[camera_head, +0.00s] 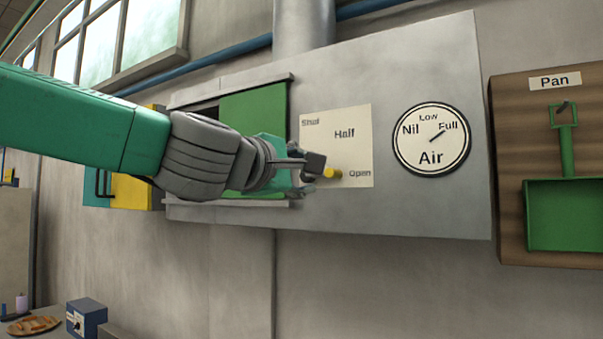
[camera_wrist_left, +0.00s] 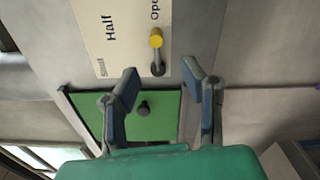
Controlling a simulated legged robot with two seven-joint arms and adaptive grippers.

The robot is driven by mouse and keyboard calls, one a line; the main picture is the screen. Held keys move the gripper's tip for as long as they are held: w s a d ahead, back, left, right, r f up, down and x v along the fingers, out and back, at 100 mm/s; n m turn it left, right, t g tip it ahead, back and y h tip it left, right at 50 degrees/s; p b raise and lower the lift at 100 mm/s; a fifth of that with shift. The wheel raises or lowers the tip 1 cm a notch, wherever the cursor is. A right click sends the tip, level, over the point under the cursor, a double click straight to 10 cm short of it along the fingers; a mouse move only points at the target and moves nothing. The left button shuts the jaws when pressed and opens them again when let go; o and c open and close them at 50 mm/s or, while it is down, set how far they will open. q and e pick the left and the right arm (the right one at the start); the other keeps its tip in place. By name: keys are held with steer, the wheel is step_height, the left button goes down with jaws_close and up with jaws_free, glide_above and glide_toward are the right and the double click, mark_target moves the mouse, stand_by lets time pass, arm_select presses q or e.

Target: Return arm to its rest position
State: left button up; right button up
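My left arm reaches in from the left in the head view, with its gripper (camera_head: 309,177) in front of the grey metal panel. In the left wrist view the two fingers of this gripper (camera_wrist_left: 159,74) are wide apart with nothing between them. A yellow-tipped lever (camera_head: 333,173) is just right of the fingers, by the word "Open" on the label plate (camera_head: 336,130). The yellow tip (camera_wrist_left: 156,38) lies beyond the fingertips in the wrist view, apart from them. My right gripper is not in view.
A green sliding door (camera_head: 255,113) is behind my wrist; its black knob (camera_wrist_left: 144,108) shows in the wrist view. An air dial (camera_head: 431,158) points near "Full". A green pan (camera_head: 563,213) hangs at right. A blue box (camera_head: 87,318) stands at lower left. Space below the panel is clear.

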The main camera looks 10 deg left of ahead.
arm_select(q)
steer(key=shift+d+f, duration=0.1)
stand_by(0.4)
steer(key=w+a+f+m+g+y+b, duration=0.1)
steer(key=a+f+m+g+y+b, duration=0.15)
steer(key=f, duration=1.85)
steer(key=a+f+m+g+y+b, duration=0.1)
steer(key=f+m+g+b, duration=0.15)
steer(key=f, duration=1.75)
steer(key=s+a+f+m+g+b, duration=0.15)
steer(key=s+f, duration=0.25)
steer(key=f, duration=0.4)
steer(key=s+a+f+m+g+y, duration=0.1)
steer(key=s+a+f, duration=0.15)
steer(key=f, duration=0.55)
steer(key=s+a+f+m+g+b, duration=0.1)
steer(key=s+a+f+m+g, duration=0.1)
steer(key=s+f, duration=0.35)
steer(key=s+a+f+m+g+y+b, duration=0.1)
steer(key=s+a+f, duration=0.4)
steer(key=s+f, duration=0.6)
steer(key=s+a+f+m+g+y+b, duration=0.1)
steer(key=s+a+f+m+g+b, duration=0.3)
steer(key=s+f, duration=0.7)
steer(key=s+a+m+g, duration=0.1)
steer(key=s, duration=0.3)
steer(key=shift+a+m, duration=0.35)
steer(key=shift+a, duration=0.05)
steer(key=shift+g, duration=0.25)
